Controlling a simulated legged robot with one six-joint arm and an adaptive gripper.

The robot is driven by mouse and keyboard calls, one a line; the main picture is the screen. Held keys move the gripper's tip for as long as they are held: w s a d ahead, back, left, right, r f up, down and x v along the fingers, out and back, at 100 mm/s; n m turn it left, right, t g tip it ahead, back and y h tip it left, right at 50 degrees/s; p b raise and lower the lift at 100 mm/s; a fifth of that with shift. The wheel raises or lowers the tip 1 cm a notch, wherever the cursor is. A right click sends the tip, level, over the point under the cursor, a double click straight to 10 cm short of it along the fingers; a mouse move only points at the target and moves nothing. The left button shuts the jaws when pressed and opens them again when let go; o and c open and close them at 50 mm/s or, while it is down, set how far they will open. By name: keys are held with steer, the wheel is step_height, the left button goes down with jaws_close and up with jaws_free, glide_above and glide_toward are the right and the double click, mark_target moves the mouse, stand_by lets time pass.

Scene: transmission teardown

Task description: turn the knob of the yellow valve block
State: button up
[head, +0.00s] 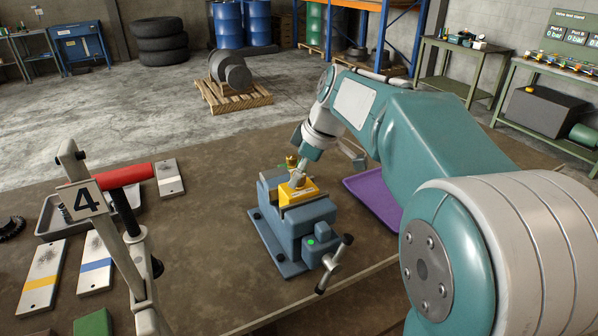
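The yellow valve block (299,192) sits between the jaws of a blue-grey bench vise (304,224) on the brown table. A small brass-coloured fitting with a red part (291,161) shows at the block's back left. My gripper (299,178) reaches down from the back right, with its end over the top of the block. The gripper and its wrist cover part of the block's top, so I cannot make out the knob. The fingers are too small and overlapped to tell whether they are open, shut or touching anything.
A purple tray (379,203) lies right of the vise, partly behind my arm. The vise handle (335,264) sticks out at the front.

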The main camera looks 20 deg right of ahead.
steer(key=v, duration=1.2)
stand_by(0.3)
